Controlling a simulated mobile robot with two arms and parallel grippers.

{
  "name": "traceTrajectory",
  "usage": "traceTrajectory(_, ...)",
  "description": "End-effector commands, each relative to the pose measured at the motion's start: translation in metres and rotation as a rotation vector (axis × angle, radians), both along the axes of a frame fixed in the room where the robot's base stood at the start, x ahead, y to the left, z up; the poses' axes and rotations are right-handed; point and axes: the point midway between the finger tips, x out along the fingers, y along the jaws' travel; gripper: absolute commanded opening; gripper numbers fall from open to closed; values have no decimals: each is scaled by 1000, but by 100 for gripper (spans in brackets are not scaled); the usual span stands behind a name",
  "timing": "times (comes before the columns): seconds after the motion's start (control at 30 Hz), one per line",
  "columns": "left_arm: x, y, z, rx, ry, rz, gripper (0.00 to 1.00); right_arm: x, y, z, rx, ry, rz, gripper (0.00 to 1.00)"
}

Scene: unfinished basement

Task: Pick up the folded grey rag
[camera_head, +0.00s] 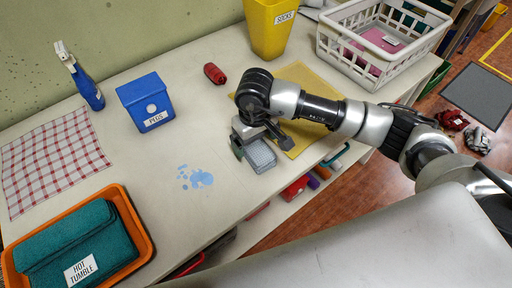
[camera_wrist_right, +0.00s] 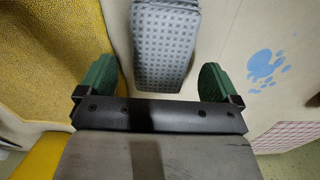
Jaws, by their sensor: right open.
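The folded grey rag (camera_head: 261,156) lies on the white bench top near its front edge. In the right wrist view the rag (camera_wrist_right: 165,45) has a grid of small darker marks and sits between the two green finger pads, ahead of the palm. My right gripper (camera_head: 258,140) is over the rag, partly hiding it. In the right wrist view the gripper (camera_wrist_right: 160,80) is open, with gaps between the rag and both pads. My left gripper is not in view.
A yellow mat (camera_head: 308,78) lies beside the rag. A white basket (camera_head: 349,56), a yellow SOCKS bin (camera_head: 268,35), a red item (camera_head: 214,73), a blue PEGS box (camera_head: 146,101) and an orange tray (camera_head: 140,217) stand around. A blue spill (camera_head: 199,178) is left of the rag.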

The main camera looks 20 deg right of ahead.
Motion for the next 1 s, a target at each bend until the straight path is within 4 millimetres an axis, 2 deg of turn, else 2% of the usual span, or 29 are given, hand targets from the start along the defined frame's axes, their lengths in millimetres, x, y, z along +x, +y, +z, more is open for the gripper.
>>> traceTrajectory(0.03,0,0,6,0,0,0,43,-3,2,-6,0,6,-2,94)
traceTrajectory(0.2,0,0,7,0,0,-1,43,-1,1,-26,-1,2,-2,94)
traceTrajectory(0.47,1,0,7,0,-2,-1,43,-1,1,-30,1,0,-1,94)
traceTrajectory(0.8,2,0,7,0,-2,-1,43,-1,1,-29,0,0,-1,43)
traceTrajectory(0.83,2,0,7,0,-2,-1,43,-1,1,-29,0,-1,-1,40)
traceTrajectory(1.0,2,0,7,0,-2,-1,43,-1,1,-29,0,-1,-1,40)
